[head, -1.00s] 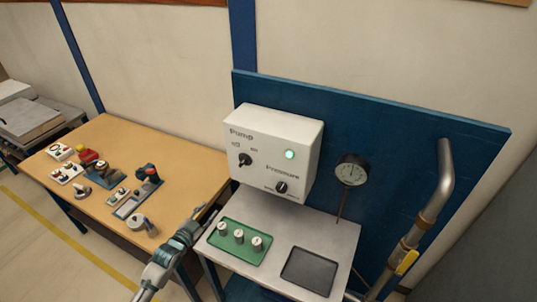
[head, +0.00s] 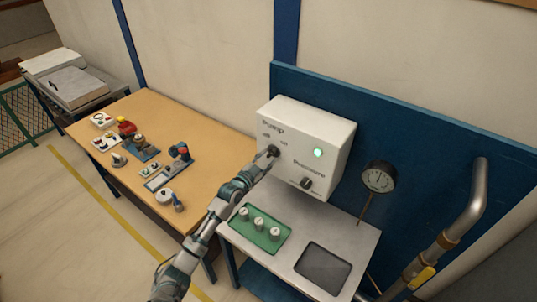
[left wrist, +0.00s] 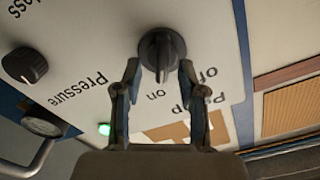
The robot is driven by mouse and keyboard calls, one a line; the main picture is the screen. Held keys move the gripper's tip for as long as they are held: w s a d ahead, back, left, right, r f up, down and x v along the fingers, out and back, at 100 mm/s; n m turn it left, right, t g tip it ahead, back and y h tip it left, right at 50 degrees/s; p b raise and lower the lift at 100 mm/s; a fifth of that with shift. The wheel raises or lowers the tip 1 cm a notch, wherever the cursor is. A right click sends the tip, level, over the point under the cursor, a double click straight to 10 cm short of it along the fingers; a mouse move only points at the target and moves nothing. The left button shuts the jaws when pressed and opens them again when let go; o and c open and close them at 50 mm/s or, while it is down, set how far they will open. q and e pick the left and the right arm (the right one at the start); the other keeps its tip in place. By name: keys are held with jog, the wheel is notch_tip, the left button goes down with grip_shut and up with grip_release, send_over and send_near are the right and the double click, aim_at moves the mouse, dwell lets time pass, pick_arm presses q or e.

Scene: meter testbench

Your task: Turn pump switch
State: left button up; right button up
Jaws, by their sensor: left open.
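The pump switch (head: 273,151) is a black rotary knob below the word "Pump" on the white control box (head: 312,130). In the left wrist view the knob (left wrist: 160,52) shows close up, with "off" and "on" printed beside it. My left gripper (left wrist: 158,70) is open, with its two fingertips on either side of the knob's lower end; I cannot tell whether they touch it. In the head view the left gripper (head: 264,162) is right at the knob and partly covers it. A green light (head: 318,153) glows on the box. My right gripper is not in view.
The pressure knob (head: 306,183) is on the same box face. A round gauge (head: 379,177) and a bent pipe (head: 470,210) are at the right. A wooden table (head: 215,143) with several parts stands left.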

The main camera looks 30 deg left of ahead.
pick_arm(q)
jog(key=shift+w+d+r, duration=0.25)
jog(key=shift+w+d, duration=0.45)
jog(key=shift+w, duration=0.4)
jog(key=shift+w+a+f, duration=0.1)
jog(key=shift+a, duration=0.05)
jog(key=shift+a+f, duration=0.25)
jog(key=shift+a, duration=0.6)
jog(key=shift+a+f, duration=0.1)
jog(key=shift+a, duration=0.2)
jog(key=shift+c, duration=1.2)
jog(key=shift+a, duration=0.15)
jog(key=c, duration=0.4)
jog(key=shift+d, duration=0.2)
grip_shut()
jog(key=shift+d+r, duration=0.2)
jog(key=shift+d, duration=0.25)
jog(key=shift+w+r, duration=0.1)
jog(key=shift+r, duration=0.05)
jog(key=shift+a, duration=0.1)
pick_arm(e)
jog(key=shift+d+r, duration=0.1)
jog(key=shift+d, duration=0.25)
